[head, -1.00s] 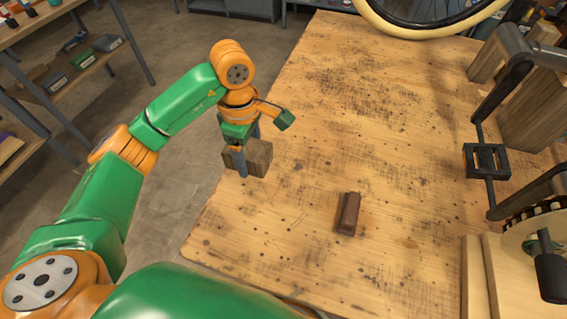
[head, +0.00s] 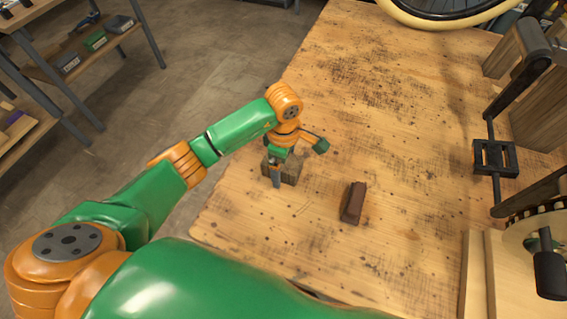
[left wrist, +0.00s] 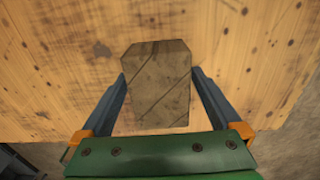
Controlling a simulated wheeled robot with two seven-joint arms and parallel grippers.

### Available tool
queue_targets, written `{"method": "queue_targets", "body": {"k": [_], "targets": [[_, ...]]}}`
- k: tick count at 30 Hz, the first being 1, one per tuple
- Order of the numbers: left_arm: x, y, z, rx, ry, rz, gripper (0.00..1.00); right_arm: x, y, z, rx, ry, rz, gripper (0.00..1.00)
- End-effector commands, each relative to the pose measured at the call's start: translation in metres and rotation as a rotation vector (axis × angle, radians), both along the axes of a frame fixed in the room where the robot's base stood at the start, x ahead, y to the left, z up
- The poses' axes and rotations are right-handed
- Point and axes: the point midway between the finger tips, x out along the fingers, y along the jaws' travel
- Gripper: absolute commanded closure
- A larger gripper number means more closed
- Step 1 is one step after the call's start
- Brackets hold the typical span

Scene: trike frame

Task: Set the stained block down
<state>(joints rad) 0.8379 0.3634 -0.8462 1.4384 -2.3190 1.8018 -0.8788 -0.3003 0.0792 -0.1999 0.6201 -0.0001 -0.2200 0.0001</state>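The stained block (head: 288,172) is a grey-brown wooden block with dark streaks. In the head view it is over the left part of the wooden workbench (head: 320,240), inside the bench's left edge. My left gripper (head: 278,172) points down with one finger on each side of the block. In the left wrist view the block (left wrist: 157,88) sits between the two fingertips, which appear to touch its sides. The bench top is behind it there. I cannot tell whether the block's underside touches the bench. My right gripper is out of view.
A dark brown bar (head: 354,203) lies on the bench to the right of the block. A black metal fixture (head: 494,158) stands at the right side, and a wheel (head: 440,18) is at the far end. The middle of the bench is clear.

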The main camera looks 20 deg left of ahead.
Motion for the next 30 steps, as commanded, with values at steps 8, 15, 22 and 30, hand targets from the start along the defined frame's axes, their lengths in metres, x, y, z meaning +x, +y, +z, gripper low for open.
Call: {"method": "queue_targets", "body": {"k": [8,15,22,30], "targets": [[0.0,0.0,0.006,0.0,0.001,0.0,0.0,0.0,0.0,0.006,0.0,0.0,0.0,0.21],[0.002,0.0,0.05,0.0,-0.007,-0.001,0.0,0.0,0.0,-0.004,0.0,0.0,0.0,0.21],[0.001,0.001,0.107,0.002,-0.005,0.001,0.0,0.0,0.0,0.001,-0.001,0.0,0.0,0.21],[0.0,0.0,0.124,0.0,0.0,0.001,0.0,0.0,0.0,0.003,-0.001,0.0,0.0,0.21]]}}
